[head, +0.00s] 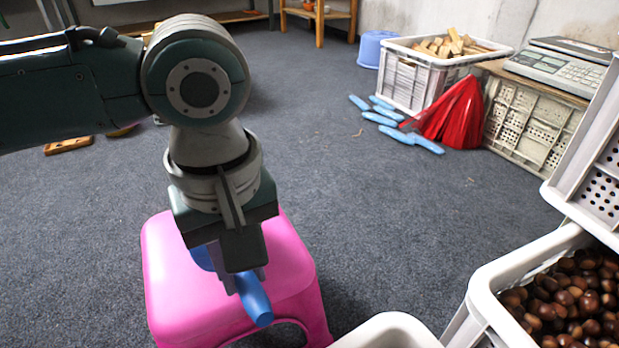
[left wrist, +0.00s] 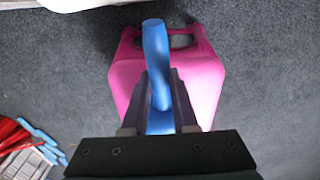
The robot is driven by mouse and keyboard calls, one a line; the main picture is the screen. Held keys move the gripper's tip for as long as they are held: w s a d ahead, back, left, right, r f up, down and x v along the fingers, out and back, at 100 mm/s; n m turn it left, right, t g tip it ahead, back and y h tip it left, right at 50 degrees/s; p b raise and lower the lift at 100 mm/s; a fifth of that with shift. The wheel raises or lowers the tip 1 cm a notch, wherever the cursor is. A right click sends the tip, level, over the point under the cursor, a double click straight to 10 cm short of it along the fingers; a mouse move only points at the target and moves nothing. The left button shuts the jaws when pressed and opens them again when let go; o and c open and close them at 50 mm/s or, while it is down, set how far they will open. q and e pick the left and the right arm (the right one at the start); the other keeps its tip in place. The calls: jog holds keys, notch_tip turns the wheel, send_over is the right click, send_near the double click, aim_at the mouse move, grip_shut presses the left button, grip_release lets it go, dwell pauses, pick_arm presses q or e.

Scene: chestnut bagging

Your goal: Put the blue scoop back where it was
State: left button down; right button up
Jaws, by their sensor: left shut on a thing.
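The blue scoop (head: 254,299) is at the pink stool (head: 178,304) in the head view. My left gripper (head: 243,284) points down over the stool and is shut on the scoop's handle. In the left wrist view the blue scoop (left wrist: 155,62) runs between the fingers of my left gripper (left wrist: 158,105), with the pink stool (left wrist: 205,85) behind it. The scoop's bowl is mostly hidden by the gripper. I cannot tell whether the scoop touches the stool top. My right gripper is not in view.
A crate of chestnuts (head: 480,282) stands at the lower right, with a white rim (head: 392,328) beside it. Farther back are a red bag (head: 455,115), several blue pieces (head: 394,134) on the floor, a crate of wood (head: 405,82) and a scale (head: 562,62). The carpet between is clear.

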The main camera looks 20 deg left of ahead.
pick_arm(q)
notch_tip(320, 180, down, 4)
jog(key=shift+r+b, duration=0.1)
jog(key=shift+b, duration=1.15)
jog(key=shift+r, duration=0.15)
jog(key=c, duration=0.7)
grip_release()
